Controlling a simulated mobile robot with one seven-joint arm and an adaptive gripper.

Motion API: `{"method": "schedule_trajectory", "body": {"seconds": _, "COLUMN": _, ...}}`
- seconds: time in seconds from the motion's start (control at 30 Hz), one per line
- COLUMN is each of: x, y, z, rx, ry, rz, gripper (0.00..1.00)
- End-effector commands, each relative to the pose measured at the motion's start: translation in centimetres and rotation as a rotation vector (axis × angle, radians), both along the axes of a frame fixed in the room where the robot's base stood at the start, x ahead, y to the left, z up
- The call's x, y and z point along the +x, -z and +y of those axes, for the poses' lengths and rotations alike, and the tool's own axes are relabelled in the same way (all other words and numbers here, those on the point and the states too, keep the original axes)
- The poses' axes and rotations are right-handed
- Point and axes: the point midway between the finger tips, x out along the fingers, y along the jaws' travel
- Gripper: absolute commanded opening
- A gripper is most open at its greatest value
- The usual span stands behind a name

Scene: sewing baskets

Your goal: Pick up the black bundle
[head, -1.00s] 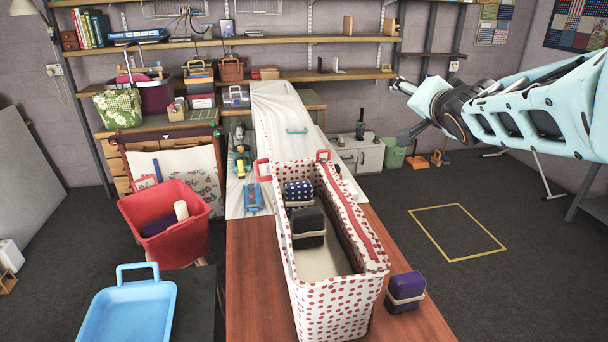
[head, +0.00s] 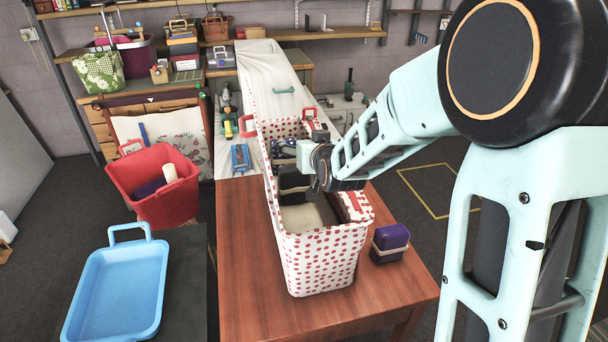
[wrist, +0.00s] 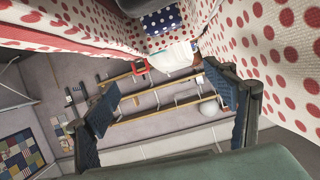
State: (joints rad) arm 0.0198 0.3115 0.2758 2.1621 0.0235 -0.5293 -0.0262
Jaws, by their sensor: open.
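The black bundle (head: 293,182) lies inside the long white basket with red dots (head: 325,268), partly hidden behind my arm in the head view. A dark piece at the top edge of the wrist view (wrist: 135,5) may be the same bundle. My gripper (wrist: 165,88) is open, its two dark pads spread with nothing between them. In the head view my wrist hangs over the basket, above and beside the black bundle. The navy dotted bundle shows at the top of the wrist view (wrist: 160,20), farther along the basket.
A purple bundle (head: 390,243) stands on the wooden table (head: 245,285) right of the basket. A blue tray (head: 118,290) and a red bin (head: 155,200) are at the left. The basket's dotted walls rise close around my gripper.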

Motion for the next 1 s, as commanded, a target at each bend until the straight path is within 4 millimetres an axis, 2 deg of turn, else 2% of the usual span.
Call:
{"method": "schedule_trajectory", "body": {"seconds": 0.03, "x": -0.4, "y": 1.2, "z": 0.7, "rx": -0.015, "ry": -0.01, "rz": 0.007, "gripper": 0.78}}
{"method": "schedule_trajectory", "body": {"seconds": 0.1, "x": -0.9, "y": 2.3, "z": 1.6, "rx": -0.039, "ry": -0.026, "rz": 0.009, "gripper": 0.78}}
{"method": "schedule_trajectory", "body": {"seconds": 0.3, "x": -1.6, "y": 3.6, "z": 2.9, "rx": -0.075, "ry": -0.047, "rz": 0.009, "gripper": 0.78}}
{"method": "schedule_trajectory", "body": {"seconds": 0.47, "x": -1.7, "y": 5.1, "z": 3.0, "rx": -0.079, "ry": -0.049, "rz": 0.014, "gripper": 0.78}}
{"method": "schedule_trajectory", "body": {"seconds": 0.9, "x": -1.7, "y": 11.7, "z": 3.0, "rx": -0.078, "ry": -0.05, "rz": 0.014, "gripper": 0.78}}
{"method": "schedule_trajectory", "body": {"seconds": 1.0, "x": -0.8, "y": 11.9, "z": 3.3, "rx": -0.077, "ry": -0.049, "rz": 0.01, "gripper": 0.78}}
